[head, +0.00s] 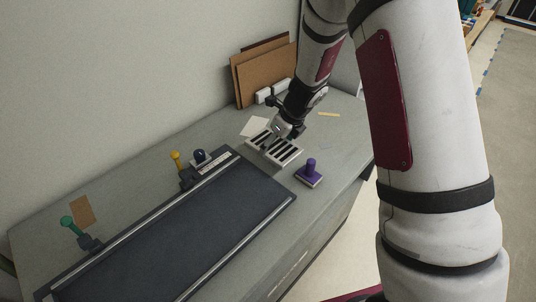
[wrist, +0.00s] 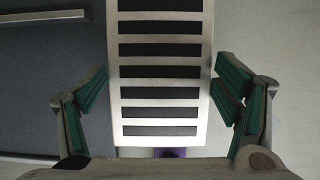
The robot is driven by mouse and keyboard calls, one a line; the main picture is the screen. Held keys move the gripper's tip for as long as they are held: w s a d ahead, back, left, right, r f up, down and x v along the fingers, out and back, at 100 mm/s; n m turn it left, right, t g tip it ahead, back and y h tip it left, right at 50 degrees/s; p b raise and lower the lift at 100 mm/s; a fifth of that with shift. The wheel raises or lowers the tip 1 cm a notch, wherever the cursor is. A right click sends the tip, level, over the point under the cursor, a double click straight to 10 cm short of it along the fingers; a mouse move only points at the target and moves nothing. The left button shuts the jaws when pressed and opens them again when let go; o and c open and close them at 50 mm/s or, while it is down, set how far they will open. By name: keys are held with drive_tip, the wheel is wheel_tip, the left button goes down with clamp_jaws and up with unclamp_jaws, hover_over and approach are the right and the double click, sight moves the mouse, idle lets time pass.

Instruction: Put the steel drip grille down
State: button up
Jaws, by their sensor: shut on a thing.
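The steel drip grille (head: 287,155) is a pale slatted plate with dark slots near the far end of the grey counter. In the wrist view the grille (wrist: 160,91) runs lengthwise up the middle, between my two green-padded fingers. My gripper (wrist: 160,82) is shut on the grille across its width, with a finger at each long edge. In the head view my gripper (head: 272,143) is above the middle of the grille and hides part of it. The grille lies about flat, at or just above the counter; I cannot tell whether it touches.
A long dark tray with metal rails (head: 190,235) fills the near counter (head: 130,175). A purple-knobbed block (head: 310,173) stands right of the grille. Yellow (head: 177,160), navy (head: 201,157) and green (head: 70,225) handled tools line the tray's back. Brown boards (head: 262,72) lean on the wall.

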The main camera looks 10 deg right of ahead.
sight(276, 153)
drive_tip(key=shift+f, duration=2.35)
drive_tip(key=shift+f+b, duration=0.1)
drive_tip(key=shift+b, duration=0.2)
drive_tip(key=o, duration=1.4)
drive_tip(key=shift+f, duration=0.1)
drive_tip(key=shift+c, duration=0.2)
drive_tip(key=shift+o, duration=1.2)
drive_tip(key=shift+s+r, duration=0.1)
drive_tip(key=shift+r, duration=0.1)
